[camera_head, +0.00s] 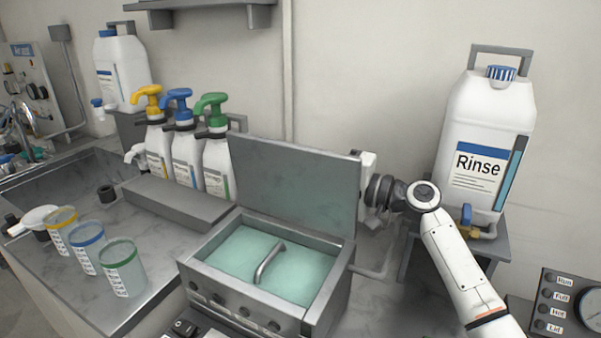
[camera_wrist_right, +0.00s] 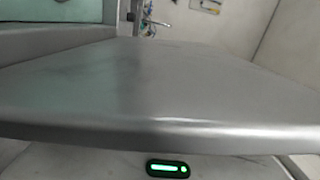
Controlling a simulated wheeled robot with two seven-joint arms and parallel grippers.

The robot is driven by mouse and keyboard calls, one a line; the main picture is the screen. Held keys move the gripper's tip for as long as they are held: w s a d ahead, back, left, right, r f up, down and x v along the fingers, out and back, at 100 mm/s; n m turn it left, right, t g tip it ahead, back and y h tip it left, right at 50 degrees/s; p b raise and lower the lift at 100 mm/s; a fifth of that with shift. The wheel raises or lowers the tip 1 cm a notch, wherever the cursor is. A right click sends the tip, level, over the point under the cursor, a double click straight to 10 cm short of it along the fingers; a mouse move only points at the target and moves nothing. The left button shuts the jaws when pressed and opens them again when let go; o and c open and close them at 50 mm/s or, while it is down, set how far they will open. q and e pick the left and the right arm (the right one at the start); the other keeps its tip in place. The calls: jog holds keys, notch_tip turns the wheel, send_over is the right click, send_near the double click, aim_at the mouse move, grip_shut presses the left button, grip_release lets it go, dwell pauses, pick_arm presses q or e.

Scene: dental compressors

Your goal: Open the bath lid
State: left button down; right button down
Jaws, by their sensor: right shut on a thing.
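The bath (camera_head: 262,270) is a grey metal box holding pale green liquid, with a bent metal handle or rod (camera_head: 268,262) across it. Its flat grey lid (camera_head: 295,185) stands upright at the back edge, so the bath is open. My right gripper (camera_head: 364,190) is at the lid's right edge, partly hidden behind it, and is shut on the lid. In the right wrist view the lid (camera_wrist_right: 160,85) fills the middle, and the fingertips are not visible. My left gripper is not in view.
A white Rinse jug (camera_head: 485,145) stands on a shelf at right. Several cups (camera_head: 122,268) stand at left beside the sink (camera_head: 70,180). A gauge panel (camera_head: 570,302) is at lower right.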

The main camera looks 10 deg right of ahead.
jog(key=c, duration=1.8)
grip_release()
notch_tip(320, 180, up, 10)
jog(key=shift+f, duration=0.1)
